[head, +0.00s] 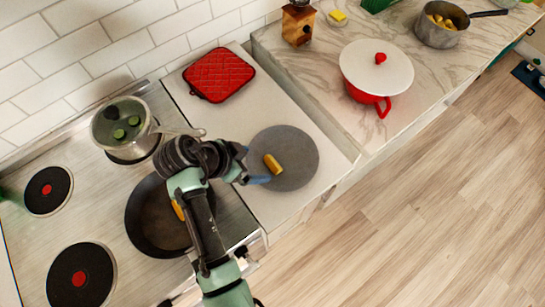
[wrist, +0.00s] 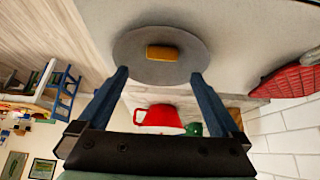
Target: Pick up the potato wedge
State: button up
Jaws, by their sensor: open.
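One potato wedge (head: 273,164) lies on a round grey plate (head: 299,147) on the counter beside the stove; the wedge (wrist: 162,53) and the plate (wrist: 135,70) also show in the wrist view. My gripper (wrist: 160,80) is open and empty, its two blue fingers pointing toward the plate with the wedge between their lines. In the head view my gripper (head: 262,172) is at the plate's left edge, close to the wedge. Another yellow wedge (head: 178,209) shows in the dark frying pan (head: 147,232), partly hidden by my arm.
A pot with green pieces (head: 122,122) stands on the stove behind my arm. A red quilted mat (head: 218,75) lies at the back of the counter. A red pot with a white lid (head: 376,72) and a pot of yellow pieces (head: 442,25) stand on the marble counter.

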aim_at(272, 162)
jog(key=shift+w+p+x, duration=0.15)
jog(key=shift+p+x, duration=0.3)
jog(key=shift+x, duration=1.85)
jog(key=shift+w+p+x, duration=0.1)
jog(key=shift+p+x, duration=0.35)
jog(key=shift+x, duration=1.85)
jog(key=shift+r, duration=0.1)
jog(key=c, duration=1.2)
jog(key=shift+c, duration=0.2)
jog(key=shift+r, duration=0.1)
